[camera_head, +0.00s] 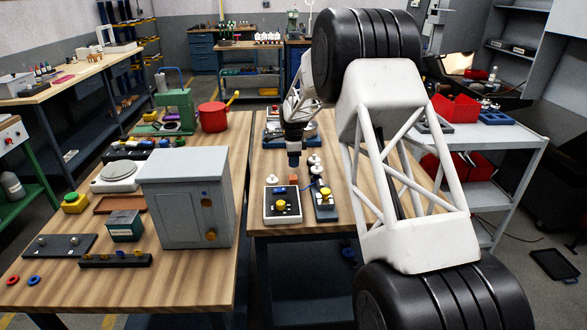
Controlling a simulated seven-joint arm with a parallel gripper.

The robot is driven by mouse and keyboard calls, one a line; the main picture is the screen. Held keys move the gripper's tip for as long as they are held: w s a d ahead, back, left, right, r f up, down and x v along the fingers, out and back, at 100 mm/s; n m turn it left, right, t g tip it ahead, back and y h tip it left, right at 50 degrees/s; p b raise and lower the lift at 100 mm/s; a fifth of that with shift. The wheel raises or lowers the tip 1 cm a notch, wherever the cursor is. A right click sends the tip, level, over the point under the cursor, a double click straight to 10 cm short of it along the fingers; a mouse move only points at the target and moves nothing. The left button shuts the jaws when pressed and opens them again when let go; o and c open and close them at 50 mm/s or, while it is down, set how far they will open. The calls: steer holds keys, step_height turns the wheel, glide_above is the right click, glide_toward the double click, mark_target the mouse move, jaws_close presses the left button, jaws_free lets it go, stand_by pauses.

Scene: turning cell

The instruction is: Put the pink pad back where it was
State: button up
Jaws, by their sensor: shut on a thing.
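My gripper (293,164) points down over the right wooden bench, above the back edge of a dark panel with a yellow knob (283,205). It is shut on a small pinkish-red piece, the pink pad (294,179), which shows just under the fingertips. The pad is small here, and I cannot tell whether it touches the panel below. My white lattice arm hides much of the bench to the right.
A second device with a yellow knob (325,200) stands close on the right, with white knobs (315,160) behind. A grey cabinet (188,200) stands on the left bench, across a narrow gap. A grey cart (500,138) with red bins stands at right.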

steer(key=shift+f, duration=1.8)
steer(key=o, duration=0.9)
steer(key=shift+f, duration=0.1)
step_height(320, 180, up, 12)
steer(key=shift+r, duration=0.15)
